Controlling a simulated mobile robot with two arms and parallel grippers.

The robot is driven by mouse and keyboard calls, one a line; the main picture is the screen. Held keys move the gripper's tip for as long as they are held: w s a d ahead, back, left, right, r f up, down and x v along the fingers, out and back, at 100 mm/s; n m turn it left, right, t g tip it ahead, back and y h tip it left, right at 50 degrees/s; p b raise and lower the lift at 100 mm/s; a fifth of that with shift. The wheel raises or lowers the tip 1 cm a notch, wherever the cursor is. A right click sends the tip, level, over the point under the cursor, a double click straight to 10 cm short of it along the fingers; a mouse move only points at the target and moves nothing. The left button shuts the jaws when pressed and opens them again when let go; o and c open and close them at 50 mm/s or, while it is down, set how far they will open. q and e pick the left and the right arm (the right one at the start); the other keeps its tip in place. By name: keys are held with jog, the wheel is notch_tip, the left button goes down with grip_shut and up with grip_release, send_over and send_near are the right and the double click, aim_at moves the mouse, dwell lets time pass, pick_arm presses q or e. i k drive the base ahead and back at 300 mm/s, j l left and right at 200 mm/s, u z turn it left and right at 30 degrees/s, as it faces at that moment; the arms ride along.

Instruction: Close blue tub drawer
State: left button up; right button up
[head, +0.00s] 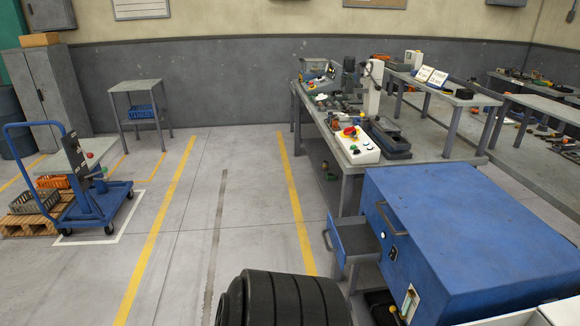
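The large blue tub (470,225) stands at the lower right, with a flat blue top and a dark bar handle on its left side. Its drawer (355,238) is pulled out to the left, so its grey inside shows. The drawer's blue front carries a dark handle (326,240) facing left. Neither of my grippers shows in the head view, and nothing is seen touching the drawer.
A workbench (435,148) with a press and a white control box (357,147) stands behind the tub. Open floor lies left of the drawer. A black ribbed rounded form fills the bottom middle; I cannot tell whether it is mine. A blue cart (92,205) stands far left.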

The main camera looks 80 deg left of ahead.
aim_at(353, 240)
jog(key=u, duration=0.5)
jog(key=i+l+u, duration=0.1)
jog(key=u, duration=0.85)
jog(key=l+u, duration=0.15)
jog(key=u, duration=0.3)
jog(key=l+u, duration=0.1)
jog(key=u, duration=0.4)
jog(key=i, duration=0.15)
jog(key=j+z, duration=0.05)
